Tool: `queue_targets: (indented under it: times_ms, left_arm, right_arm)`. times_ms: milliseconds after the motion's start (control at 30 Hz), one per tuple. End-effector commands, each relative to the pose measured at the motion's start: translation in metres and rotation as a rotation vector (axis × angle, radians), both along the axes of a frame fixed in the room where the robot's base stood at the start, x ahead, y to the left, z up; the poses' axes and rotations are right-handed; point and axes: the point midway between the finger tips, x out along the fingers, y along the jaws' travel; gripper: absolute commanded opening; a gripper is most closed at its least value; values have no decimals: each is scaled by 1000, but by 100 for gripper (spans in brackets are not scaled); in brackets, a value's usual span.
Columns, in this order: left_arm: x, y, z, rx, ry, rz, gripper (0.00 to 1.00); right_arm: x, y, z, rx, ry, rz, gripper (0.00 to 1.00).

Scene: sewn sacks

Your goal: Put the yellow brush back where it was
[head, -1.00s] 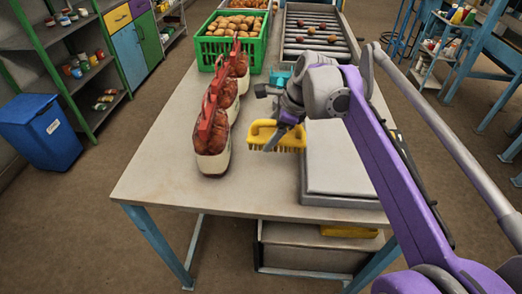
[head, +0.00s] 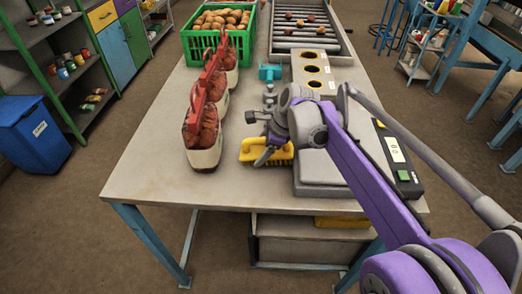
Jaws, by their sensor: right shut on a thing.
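The yellow brush (head: 283,157) is on the near part of the table, between the row of sacks and the grey scale plate. Its bristles point down. My right gripper (head: 265,153) comes in from the right over the plate and is shut on the brush from above. Its fingers hide part of the handle. I cannot tell whether the bristles touch the table top or hang just above it. My left gripper is not in view.
Several brown-filled sacks with red tops (head: 203,150) stand in a row left of the brush. The scale plate (head: 318,180) lies close on its right, with a display (head: 396,150). Behind are a holed block (head: 313,70) and a green crate (head: 215,45). Bare table (head: 160,150) lies left.

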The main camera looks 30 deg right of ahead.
Motion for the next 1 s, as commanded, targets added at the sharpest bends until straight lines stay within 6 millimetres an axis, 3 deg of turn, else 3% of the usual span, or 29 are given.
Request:
queue_targets:
  times_ms: [33,67,167,533,1000]
  left_arm:
    - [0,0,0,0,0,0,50]
    - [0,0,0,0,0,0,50]
    - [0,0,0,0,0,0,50]
    - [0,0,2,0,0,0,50]
    - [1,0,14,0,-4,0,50]
  right_arm:
    - [-2,0,-2,-1,6,3,0]
    - [-2,0,-3,-1,6,3,83]
    - [-1,0,-2,-1,5,3,100]
    - [-5,-3,8,-1,4,1,100]
    - [-37,-24,92,-2,3,0,100]
